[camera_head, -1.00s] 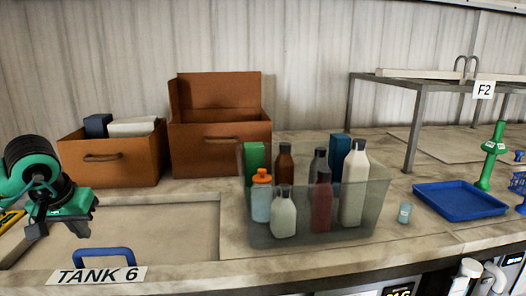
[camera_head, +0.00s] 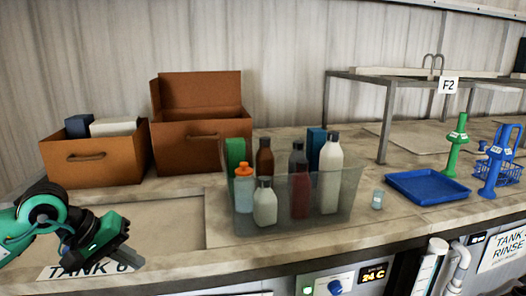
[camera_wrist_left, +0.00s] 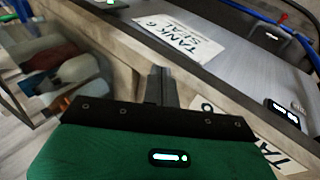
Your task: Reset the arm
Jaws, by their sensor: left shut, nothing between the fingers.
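My left gripper (camera_head: 98,258) is at the lower left of the head view, over the front of the counter and partly covering the TANK 6 label (camera_head: 60,271). In the left wrist view its two dark fingers (camera_wrist_left: 161,86) are closed together with nothing between them. The green gripper body fills the bottom of that view. A TANK 6 label also shows in the left wrist view (camera_wrist_left: 180,38) beyond the fingers. My right gripper is in neither view.
A clear bin (camera_head: 345,190) of several bottles stands to the right of my left gripper. Two brown boxes (camera_head: 95,172) (camera_head: 200,145) stand at the back left. A blue tray (camera_head: 427,187), a small cup (camera_head: 377,199) and a metal rack (camera_head: 384,130) are further right.

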